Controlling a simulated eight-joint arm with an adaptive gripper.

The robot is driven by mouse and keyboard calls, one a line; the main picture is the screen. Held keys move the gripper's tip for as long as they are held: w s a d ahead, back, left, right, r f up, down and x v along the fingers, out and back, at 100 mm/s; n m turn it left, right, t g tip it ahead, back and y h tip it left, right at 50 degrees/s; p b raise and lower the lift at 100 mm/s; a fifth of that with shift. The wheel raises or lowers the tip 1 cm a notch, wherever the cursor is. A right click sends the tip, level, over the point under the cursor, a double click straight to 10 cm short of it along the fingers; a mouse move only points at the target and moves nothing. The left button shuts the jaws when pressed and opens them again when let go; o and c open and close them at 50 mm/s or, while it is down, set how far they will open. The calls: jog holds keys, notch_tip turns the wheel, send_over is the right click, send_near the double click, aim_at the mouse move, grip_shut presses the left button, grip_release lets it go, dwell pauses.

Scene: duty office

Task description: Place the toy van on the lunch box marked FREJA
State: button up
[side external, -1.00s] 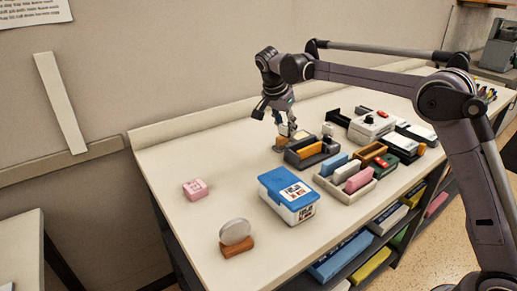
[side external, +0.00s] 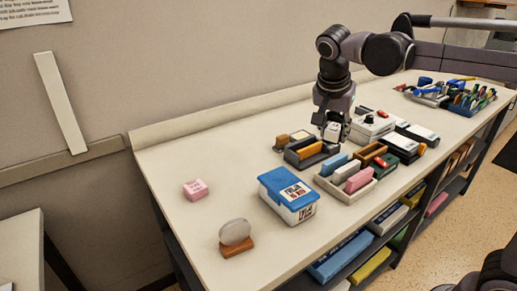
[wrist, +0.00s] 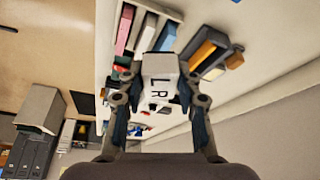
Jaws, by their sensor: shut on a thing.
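A lunch box with a blue lid (side external: 272,180) and white body stands left of my gripper, nearer the front edge. Its lid and side bear labels; the name is too blurred to read surely. No other thing is clearly a toy van.
A dark tray (side external: 290,158) holds orange and grey blocks. A pale tray (side external: 350,199) holds blue, white and pink blocks. A white device (side external: 372,128) stands right of my gripper. A pink block (side external: 195,189) and a grey disc on a brown base (side external: 235,233) are at left, with bare table around.

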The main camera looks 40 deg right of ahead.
jog(key=shift+s, duration=0.3)
jog(key=shift+a+f, duration=0.2)
jog(key=shift+a, duration=0.1)
send_over(288, 184)
jog(key=a, duration=0.1)
jog(key=f, duration=0.6)
jog(key=shift+s+f, duration=0.25)
jog(key=shift+s, duration=0.1)
jog(key=shift+a+f, duration=0.1)
jog(key=shift+a, duration=0.05)
jog(key=shift+f, duration=1.95)
jog(key=shift+f, duration=0.15)
jog(key=o, duration=1.1)
